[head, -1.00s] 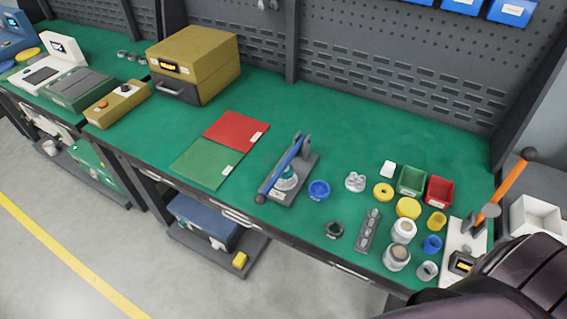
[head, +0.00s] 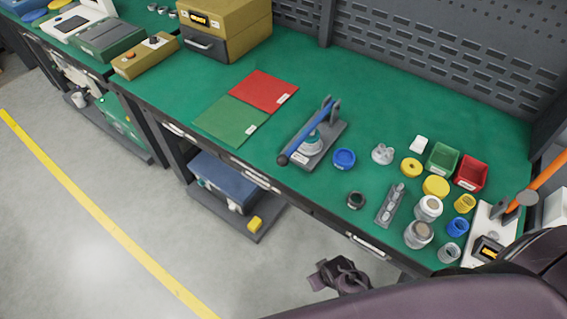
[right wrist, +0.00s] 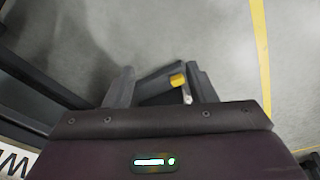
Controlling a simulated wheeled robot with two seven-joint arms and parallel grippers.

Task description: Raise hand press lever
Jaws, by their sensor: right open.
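The hand press with a blue lever (head: 311,128) stands on the green bench top, near its front edge. The lever slopes down from its rear pivot to a dark round knob (head: 283,159) at the front edge. A grey and pale green part (head: 312,143) sits under the lever on the dark base (head: 333,137). My right gripper (head: 341,272) is in front of the bench, apart from the press and lower in the picture. In the right wrist view its two fingers (right wrist: 160,72) are spread, pointing toward the floor area. My left gripper is not in view.
An orange lever (head: 545,180) rises at the right end. Below is a shelf with a yellow block (head: 255,223).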

